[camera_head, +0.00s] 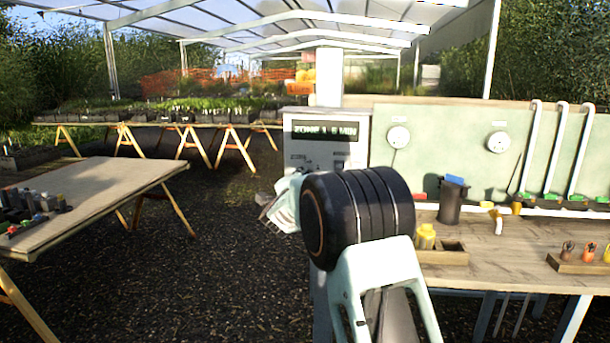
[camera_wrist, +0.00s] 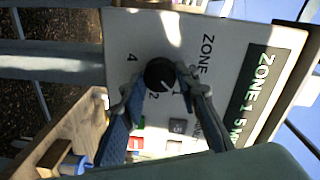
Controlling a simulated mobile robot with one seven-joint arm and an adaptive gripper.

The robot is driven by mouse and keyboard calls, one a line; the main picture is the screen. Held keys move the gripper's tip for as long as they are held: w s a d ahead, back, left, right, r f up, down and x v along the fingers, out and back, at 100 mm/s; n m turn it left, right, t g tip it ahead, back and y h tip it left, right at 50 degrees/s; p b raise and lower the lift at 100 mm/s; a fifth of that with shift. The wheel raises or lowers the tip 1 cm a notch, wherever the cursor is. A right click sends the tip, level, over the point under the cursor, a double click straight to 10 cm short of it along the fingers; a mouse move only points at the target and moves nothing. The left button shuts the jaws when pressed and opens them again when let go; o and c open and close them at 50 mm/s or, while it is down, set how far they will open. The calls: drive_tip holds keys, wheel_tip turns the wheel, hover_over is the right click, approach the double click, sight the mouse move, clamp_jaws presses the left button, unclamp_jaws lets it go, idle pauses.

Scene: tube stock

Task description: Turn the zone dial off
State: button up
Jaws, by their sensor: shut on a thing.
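The zone dial (camera_wrist: 159,74) is a round black knob on a pale control panel, with a white pointer mark and the numbers 4, 2 and 1 visible around it. My gripper (camera_wrist: 161,79) has one fingertip on each side of the knob in the wrist view and is shut on it. In the head view the control box (camera_head: 296,117) shows "ZONE 1 5 MIN"; my arm hides the dial and fingers there.
Small red (camera_wrist: 134,143) and grey (camera_wrist: 178,126) buttons sit beside the dial. A wooden bench (camera_head: 480,255) with a dark cup (camera_head: 452,204) and yellow bottle (camera_head: 425,236) stands right. A table (camera_head: 100,195) stands left. Gravel floor (camera_head: 190,260) lies open between.

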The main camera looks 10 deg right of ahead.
drive_tip(key=shift+n+h+p, duration=0.4)
drive_tip(key=shift+n+p, duration=1.6)
drive_tip(key=shift+n, duration=2.1)
drive_tip(key=o, duration=1.1)
drive_tip(key=shift+o, duration=0.3)
drive_tip(key=v, duration=1.2)
drive_tip(key=shift+d, duration=0.1)
